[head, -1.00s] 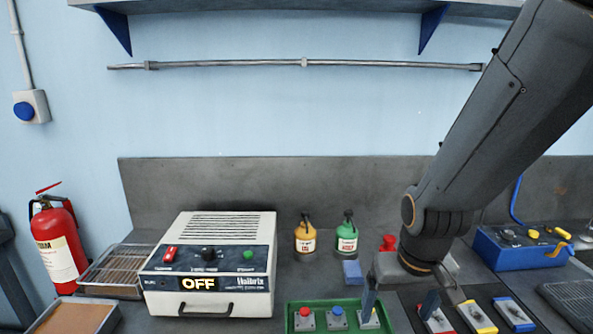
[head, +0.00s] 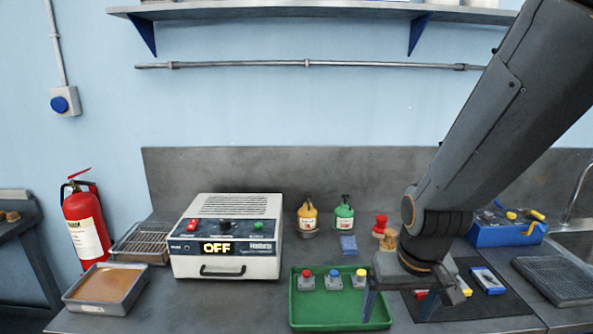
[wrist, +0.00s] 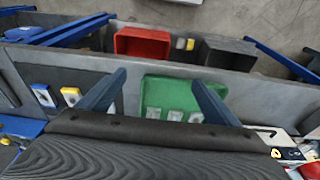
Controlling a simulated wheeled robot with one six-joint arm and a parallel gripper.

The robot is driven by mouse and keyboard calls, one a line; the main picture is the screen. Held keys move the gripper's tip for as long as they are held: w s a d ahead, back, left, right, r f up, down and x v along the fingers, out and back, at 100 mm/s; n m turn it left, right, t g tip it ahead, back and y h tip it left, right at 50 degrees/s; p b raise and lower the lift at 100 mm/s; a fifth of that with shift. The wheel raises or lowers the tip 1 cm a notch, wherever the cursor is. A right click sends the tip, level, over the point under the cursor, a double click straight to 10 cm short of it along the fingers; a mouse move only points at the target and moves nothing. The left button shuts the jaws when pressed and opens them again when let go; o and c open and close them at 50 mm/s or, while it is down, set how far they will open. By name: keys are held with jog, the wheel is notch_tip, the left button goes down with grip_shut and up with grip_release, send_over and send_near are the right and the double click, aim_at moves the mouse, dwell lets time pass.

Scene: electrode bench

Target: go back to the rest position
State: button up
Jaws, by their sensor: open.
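My gripper (head: 400,304) is open and empty, its fingers pointing down above the bench. One finger is in front of the right edge of a green tray (head: 340,314), the other in front of a dark mat (head: 470,306). In the tray stand three small grey blocks with a red knob (head: 306,279), a blue knob (head: 333,279) and a yellow knob (head: 360,278). The open fingers (wrist: 159,78) also show in the wrist view with the green tray (wrist: 183,82) between and below them. My wrist partly hides the blocks on the mat.
A white box (head: 226,236) reading OFF stands left of the tray. Two bottles, orange (head: 307,218) and green (head: 343,220), stand behind. A blue box (head: 505,229) stands at right, near a sink. A red bin (wrist: 142,42) shows beyond the bench edge.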

notch_tip(320, 180, down, 11)
jog(key=g+b, duration=0.1)
jog(key=b, duration=0.9)
jog(key=shift+a+f, duration=0.15)
jog(key=shift+f, duration=0.05)
